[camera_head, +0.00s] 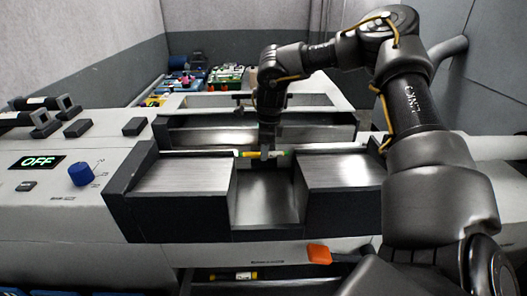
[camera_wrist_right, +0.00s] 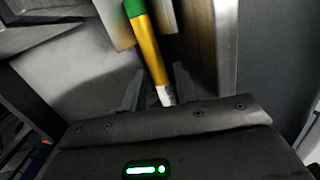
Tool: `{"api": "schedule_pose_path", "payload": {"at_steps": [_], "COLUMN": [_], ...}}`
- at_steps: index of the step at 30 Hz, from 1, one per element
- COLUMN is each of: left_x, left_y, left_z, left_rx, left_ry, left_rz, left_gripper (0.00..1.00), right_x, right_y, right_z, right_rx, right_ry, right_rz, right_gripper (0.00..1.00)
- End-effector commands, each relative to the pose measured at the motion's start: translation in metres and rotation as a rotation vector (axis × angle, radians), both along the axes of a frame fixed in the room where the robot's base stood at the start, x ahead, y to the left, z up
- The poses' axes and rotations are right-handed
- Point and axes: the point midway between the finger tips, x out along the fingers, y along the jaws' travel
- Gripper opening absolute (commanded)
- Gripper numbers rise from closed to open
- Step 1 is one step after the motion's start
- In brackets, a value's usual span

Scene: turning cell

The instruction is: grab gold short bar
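A gold bar (camera_head: 250,154) with a green end lies across the rear of the machine's central channel in the head view. In the right wrist view the gold bar (camera_wrist_right: 150,50) runs from its green end at the top to a pale end near my palm. My right gripper (camera_head: 266,154) points down at the bar and hides part of it in the head view. In the wrist view its fingers (camera_wrist_right: 158,88) stand on both sides of the bar, with gaps showing, so it looks open. My left gripper is not in view.
Metal-topped blocks (camera_head: 183,172) and (camera_head: 345,170) flank the channel. A panel with an OFF display (camera_head: 37,162) and blue knob (camera_head: 81,174) is at left. An orange piece (camera_head: 319,253) sits in front, and another yellow piece (camera_head: 232,276) lies below. Coloured items (camera_head: 195,75) stand behind.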

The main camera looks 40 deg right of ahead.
Motion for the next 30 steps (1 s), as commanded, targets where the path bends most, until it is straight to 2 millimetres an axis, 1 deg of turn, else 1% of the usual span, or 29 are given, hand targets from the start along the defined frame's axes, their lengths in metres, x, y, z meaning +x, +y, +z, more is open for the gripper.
{"api": "schedule_pose_path", "payload": {"at_steps": [8,12,15,26,30], "left_x": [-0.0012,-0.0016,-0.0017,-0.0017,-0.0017], "left_y": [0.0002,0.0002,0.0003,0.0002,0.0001], "left_z": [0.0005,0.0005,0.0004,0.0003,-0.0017], "left_rx": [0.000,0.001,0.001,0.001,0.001], "left_ry": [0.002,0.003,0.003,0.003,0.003], "left_rz": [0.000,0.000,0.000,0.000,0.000], "left_gripper": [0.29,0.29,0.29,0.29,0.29], "right_x": [0.0005,0.0004,0.0003,0.0005,0.0013], "right_y": [-0.0002,-0.0002,-0.0002,-0.0003,-0.0003], "right_z": [-0.0035,-0.0034,-0.0035,-0.0027,0.0025], "right_rx": [0.000,0.000,0.000,0.000,-0.001], "right_ry": [0.000,0.000,0.000,-0.001,-0.003], "right_rz": [0.000,0.000,-0.001,-0.002,-0.001], "right_gripper": [0.30,0.12,0.00,0.00,0.00]}}
